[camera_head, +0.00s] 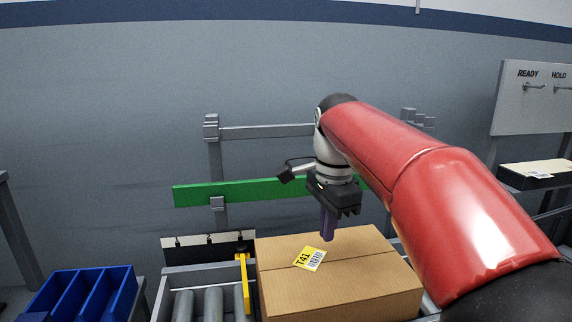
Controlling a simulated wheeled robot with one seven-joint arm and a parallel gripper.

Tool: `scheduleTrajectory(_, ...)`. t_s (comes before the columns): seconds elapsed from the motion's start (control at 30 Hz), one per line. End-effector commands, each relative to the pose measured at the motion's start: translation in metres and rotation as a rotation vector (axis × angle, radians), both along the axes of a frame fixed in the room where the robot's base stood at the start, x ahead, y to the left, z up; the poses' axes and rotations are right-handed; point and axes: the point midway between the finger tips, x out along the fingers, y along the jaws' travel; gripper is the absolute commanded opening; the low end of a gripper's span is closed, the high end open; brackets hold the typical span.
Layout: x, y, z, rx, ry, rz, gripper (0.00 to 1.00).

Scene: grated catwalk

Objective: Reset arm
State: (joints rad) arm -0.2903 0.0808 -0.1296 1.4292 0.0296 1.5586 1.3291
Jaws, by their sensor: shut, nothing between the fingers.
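My gripper (329,233) points down above the far part of a cardboard box (350,285). Its purple fingers are shut with nothing between them. The fingertips appear close over the box top, but I cannot tell whether they touch it. My red arm reaches in from the right and hides part of the background behind it. The box is closed and carries a yellow and white label (309,259) marked T41, just left of the fingers.
A blue divided bin (80,292) stands at left. A green rail (240,193) runs behind.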

Motion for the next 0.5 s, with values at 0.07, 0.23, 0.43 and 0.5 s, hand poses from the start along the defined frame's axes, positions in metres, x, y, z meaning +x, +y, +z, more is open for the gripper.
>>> scheduleTrajectory(0.07,-0.025,-0.017,-0.002,0.004,-0.052,0.115,0.00)
scheduleTrajectory(0.23,-0.075,-0.041,-0.020,-0.027,-0.164,0.388,0.00)
scheduleTrajectory(0.43,-0.134,-0.061,-0.057,-0.128,-0.288,0.705,0.00)
scheduleTrajectory(0.5,-0.153,-0.066,-0.073,-0.176,-0.322,0.810,0.00)
